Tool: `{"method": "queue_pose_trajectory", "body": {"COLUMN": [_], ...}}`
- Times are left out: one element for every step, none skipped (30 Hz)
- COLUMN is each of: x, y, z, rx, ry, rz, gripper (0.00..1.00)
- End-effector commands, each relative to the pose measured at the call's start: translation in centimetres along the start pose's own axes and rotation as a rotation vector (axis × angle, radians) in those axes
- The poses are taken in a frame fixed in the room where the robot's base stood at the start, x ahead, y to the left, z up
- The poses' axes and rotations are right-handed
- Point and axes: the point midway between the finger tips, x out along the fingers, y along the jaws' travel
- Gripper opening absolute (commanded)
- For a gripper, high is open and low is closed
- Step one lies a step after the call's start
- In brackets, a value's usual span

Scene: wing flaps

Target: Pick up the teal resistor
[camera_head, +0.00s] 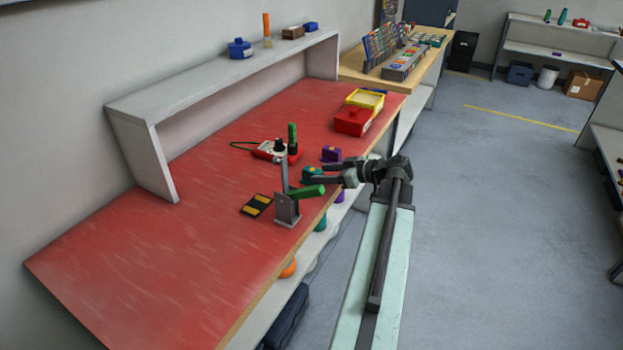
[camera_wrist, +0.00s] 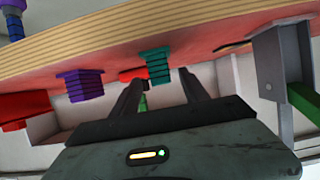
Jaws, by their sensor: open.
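The teal resistor (camera_head: 310,174) is a small teal block with a yellowish mark, near the right edge of the red bench top. In the wrist view the teal resistor (camera_wrist: 158,66) shows a ribbed side, just beyond and between the fingertips. My gripper (camera_head: 318,173) reaches in over the bench edge from the right, its fingers spread close to the resistor. In the wrist view my gripper (camera_wrist: 160,80) is open, with nothing held between its fingers. Whether a finger touches the resistor cannot be told.
A purple block (camera_head: 331,154) stands just behind the resistor. A grey stand with a green handle (camera_head: 307,192) is close in front. A red box (camera_head: 352,121), a yellow tray (camera_head: 366,98) and a black-yellow meter (camera_head: 257,205) are also on the bench. The bench's left front is clear.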

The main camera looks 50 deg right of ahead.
Motion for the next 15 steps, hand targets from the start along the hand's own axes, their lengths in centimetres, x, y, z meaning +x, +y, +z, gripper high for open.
{"method": "queue_pose_trajectory", "body": {"x": [0.2, 0.4, 0.9, 1.3, 1.9, 2.6, 3.2, 3.7, 4.4, 4.8, 5.0, 5.1, 5.1, 5.1, 5.1], "y": [0.0, 0.0, 0.0, 0.0, -0.1, -0.1, -0.1, -0.1, -0.1, -0.1, 0.0, 0.0, 0.0, 0.0, -0.1], "z": [0.1, 0.1, 0.3, 0.4, 0.5, 0.6, 0.7, 0.7, 0.6, 0.5, 0.5, 0.4, 0.3, 0.3, 0.2], "rx": [0.000, 0.000, -0.001, -0.001, -0.001, -0.002, -0.002, -0.002, -0.002, -0.001, -0.001, 0.000, 0.000, 0.000, 0.000], "ry": [0.000, 0.000, 0.000, 0.000, 0.000, 0.000, 0.000, 0.000, 0.000, 0.000, 0.000, 0.000, 0.000, 0.000, 0.000], "rz": [0.000, 0.000, -0.001, -0.001, -0.002, -0.002, -0.002, -0.002, -0.003, -0.002, 0.000, 0.001, 0.001, 0.001, 0.001], "gripper": [0.53, 0.53, 0.53, 0.53, 0.53, 0.53, 0.53, 0.53, 0.53, 0.53, 0.53, 0.53, 0.53, 0.53, 0.53]}}
